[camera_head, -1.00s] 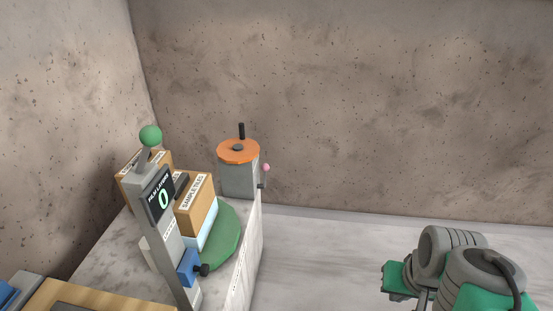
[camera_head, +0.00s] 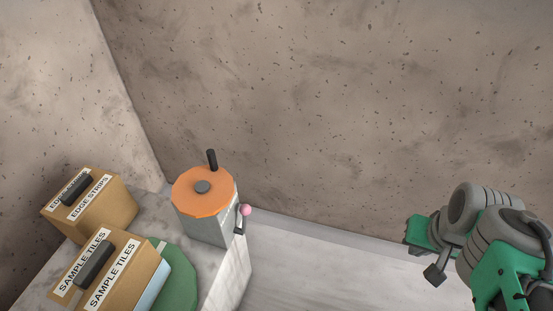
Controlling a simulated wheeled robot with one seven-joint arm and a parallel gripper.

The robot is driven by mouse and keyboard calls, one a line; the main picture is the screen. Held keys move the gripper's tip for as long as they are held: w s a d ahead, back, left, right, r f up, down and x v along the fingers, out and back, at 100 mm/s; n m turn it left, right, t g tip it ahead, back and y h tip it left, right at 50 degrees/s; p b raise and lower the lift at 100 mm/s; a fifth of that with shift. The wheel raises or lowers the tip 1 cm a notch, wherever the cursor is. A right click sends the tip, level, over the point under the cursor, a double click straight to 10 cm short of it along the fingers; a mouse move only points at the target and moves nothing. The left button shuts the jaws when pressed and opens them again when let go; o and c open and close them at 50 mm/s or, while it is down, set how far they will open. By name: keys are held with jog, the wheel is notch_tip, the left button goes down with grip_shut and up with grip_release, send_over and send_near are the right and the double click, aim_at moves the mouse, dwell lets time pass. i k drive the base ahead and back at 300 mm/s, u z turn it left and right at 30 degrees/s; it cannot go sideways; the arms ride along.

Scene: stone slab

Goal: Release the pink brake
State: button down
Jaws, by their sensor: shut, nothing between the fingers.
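The pink brake (camera_head: 246,210) is a small pink ball on a short dark lever. It sits on the right side of a grey housing (camera_head: 205,228) topped by an orange wheel (camera_head: 203,192) with a black upright handle (camera_head: 211,160). The housing stands at the far end of the stone slab. My gripper (camera_head: 435,274) seems to be the small dark end beside my folded arm at the right. It is shut and empty, well to the right of the brake and apart from it.
A box marked edge strips (camera_head: 99,217) and one marked sample tiles (camera_head: 115,272) stand at the left. The tiles box is by a green disc (camera_head: 180,285). Concrete walls (camera_head: 330,110) close the back and left. The space between housing and arm is clear.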

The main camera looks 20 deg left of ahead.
aim_at(244, 210)
jog(key=i, duration=1.3)
jog(key=u, duration=3.75)
